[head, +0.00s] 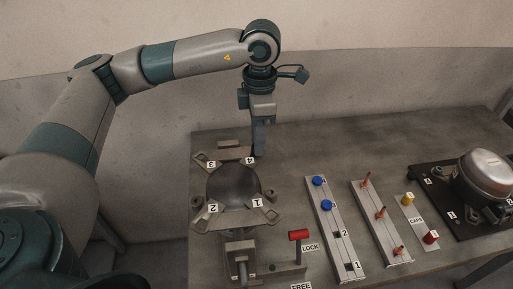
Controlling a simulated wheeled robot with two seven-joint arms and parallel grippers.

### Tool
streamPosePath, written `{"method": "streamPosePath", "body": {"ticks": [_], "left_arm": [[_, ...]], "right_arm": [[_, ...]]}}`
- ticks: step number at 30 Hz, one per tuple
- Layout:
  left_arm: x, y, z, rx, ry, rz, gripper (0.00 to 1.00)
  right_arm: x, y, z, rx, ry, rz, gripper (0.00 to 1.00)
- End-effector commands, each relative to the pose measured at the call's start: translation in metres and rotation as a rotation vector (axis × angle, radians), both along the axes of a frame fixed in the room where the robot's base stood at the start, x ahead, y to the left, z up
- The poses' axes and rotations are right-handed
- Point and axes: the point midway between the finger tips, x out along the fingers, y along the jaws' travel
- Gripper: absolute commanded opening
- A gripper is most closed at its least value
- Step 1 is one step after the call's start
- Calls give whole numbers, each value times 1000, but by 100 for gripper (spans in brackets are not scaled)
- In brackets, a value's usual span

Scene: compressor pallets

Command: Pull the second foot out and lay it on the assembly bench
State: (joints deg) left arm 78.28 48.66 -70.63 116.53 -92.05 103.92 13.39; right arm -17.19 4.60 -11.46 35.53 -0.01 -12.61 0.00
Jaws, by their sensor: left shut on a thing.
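My left gripper (258,152) points straight down at the back right of the round dark compressor shell (233,185), which sits in a fixture on the bench. Its fingertips are beside the corner plate marked 4 (249,161). The gripper is shut on a foot, but the fingers hide the foot, and I cannot tell whether it is still seated in the corner. Corner plates 1 (262,209), 2 (208,214) and 3 (206,163) surround the shell. The assembly bench (345,145) is grey. My right gripper is out of view.
A rail (334,224) holds two blue pieces (322,193); its spots 1 and 2 show dark squares. Beside it are a rail with orange-red pins (380,212), a caps strip (416,212) and a black plate with a compressor (485,175). A red-handled lever (299,235) stands by LOCK. The bench's back is clear.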

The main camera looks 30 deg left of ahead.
Motion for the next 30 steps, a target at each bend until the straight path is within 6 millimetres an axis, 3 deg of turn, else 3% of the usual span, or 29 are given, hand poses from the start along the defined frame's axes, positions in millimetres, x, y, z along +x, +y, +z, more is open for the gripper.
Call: {"method": "streamPosePath", "body": {"ticks": [30], "left_arm": [[0,-1,29,0,0,0,0]], "right_arm": [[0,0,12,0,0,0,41]]}}
